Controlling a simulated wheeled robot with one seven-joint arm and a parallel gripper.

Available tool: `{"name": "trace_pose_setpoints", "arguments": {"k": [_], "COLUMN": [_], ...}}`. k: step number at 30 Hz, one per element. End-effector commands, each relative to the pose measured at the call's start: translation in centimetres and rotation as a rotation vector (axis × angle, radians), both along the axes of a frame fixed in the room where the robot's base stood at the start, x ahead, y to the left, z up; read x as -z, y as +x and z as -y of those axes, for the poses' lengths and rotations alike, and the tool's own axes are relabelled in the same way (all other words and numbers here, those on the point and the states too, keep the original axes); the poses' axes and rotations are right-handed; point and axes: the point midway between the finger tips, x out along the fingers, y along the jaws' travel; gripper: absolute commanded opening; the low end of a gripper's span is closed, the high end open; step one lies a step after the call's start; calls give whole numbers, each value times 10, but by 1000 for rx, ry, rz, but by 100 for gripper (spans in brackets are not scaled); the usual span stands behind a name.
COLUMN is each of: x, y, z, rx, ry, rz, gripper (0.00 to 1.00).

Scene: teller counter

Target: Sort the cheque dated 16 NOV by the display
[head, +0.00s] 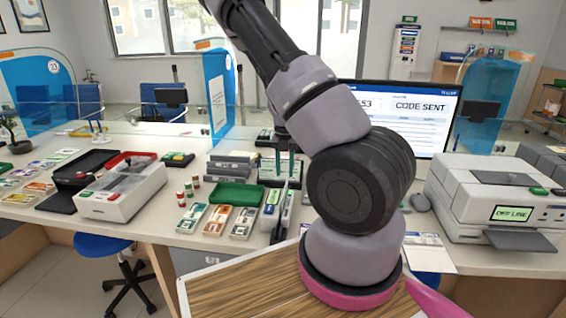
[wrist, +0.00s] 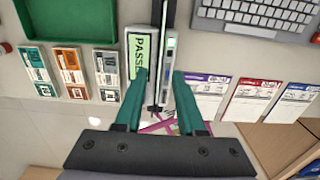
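Three cheques lie in a row at the right of the wrist view: one with a purple band (wrist: 209,96), one with a red band (wrist: 250,97) and one with a blue band (wrist: 294,99). Their dates are too small to read. In the head view my arm hides most of that spot. The display (head: 405,112) stands behind my arm and reads "CODE SENT"; its left text is partly covered. My gripper (wrist: 161,76) is open, with its two teal fingers apart and nothing between them held. It hangs above a green-lit PASS box (wrist: 137,50) and a slim device (wrist: 171,58).
A green tray (head: 237,194) and several banded cards (head: 217,220) lie left of the PASS box. A keyboard (wrist: 262,18) lies behind the cheques. A printer reading OFF LINE (head: 490,195) stands at the right, a white machine (head: 120,193) at the left.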

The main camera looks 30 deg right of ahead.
Motion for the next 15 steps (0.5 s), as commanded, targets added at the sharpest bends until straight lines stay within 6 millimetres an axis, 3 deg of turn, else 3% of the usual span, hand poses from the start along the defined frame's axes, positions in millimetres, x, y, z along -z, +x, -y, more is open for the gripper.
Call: {"name": "trace_pose_setpoints", "arguments": {"k": [7, 15], "x": [47, 74], "y": [-1, 0], "z": [0, 0], "rx": [0, -2], "ry": [1, 1], "rz": [-3, -1], "gripper": [39, 39]}}
